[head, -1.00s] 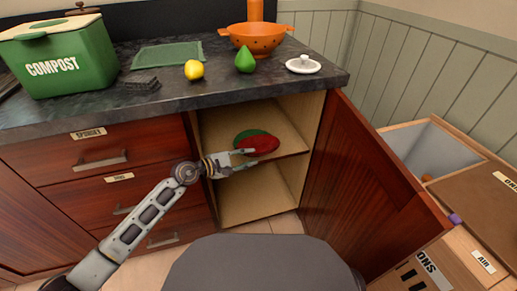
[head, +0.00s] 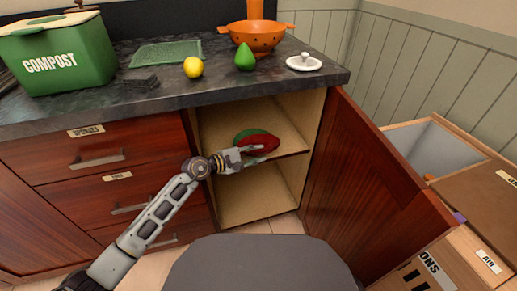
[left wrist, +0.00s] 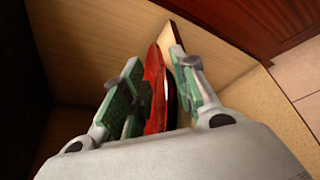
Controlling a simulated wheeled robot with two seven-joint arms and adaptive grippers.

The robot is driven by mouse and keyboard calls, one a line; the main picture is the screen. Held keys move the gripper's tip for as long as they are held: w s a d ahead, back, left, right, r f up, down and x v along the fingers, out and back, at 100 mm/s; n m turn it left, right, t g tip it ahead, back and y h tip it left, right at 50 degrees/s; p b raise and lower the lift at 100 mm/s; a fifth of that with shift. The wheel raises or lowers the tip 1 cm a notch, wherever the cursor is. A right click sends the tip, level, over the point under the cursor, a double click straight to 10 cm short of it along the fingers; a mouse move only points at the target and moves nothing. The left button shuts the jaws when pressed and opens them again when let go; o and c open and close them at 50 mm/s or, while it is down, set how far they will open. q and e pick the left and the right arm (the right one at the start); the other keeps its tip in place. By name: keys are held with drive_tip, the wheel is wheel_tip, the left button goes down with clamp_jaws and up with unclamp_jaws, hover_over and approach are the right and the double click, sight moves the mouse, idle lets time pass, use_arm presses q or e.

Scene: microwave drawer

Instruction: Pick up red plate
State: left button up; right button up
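The red plate (head: 262,140) lies on the upper shelf of the open cabinet, overlapping a green plate (head: 240,134) in the head view. My left gripper (head: 260,154) is at the plate's near edge, by the shelf's front. In the left wrist view the red plate (left wrist: 154,85) shows edge-on between the two fingers of my left gripper (left wrist: 160,80). The fingers stand apart, with a visible gap to the right finger, so the gripper is open. Whether the left finger touches the plate I cannot tell. My right gripper is not in view.
The shelf board (head: 290,142) has bare room right of the plates. The open cabinet door (head: 365,185) stands at the right. The countertop (head: 220,88) above holds a compost bin (head: 60,60), a lemon (head: 193,67), a green pear-like item (head: 245,58) and an orange colander (head: 258,38).

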use_arm(q)
drive_tip(key=shift+x, duration=0.75)
clamp_jaws()
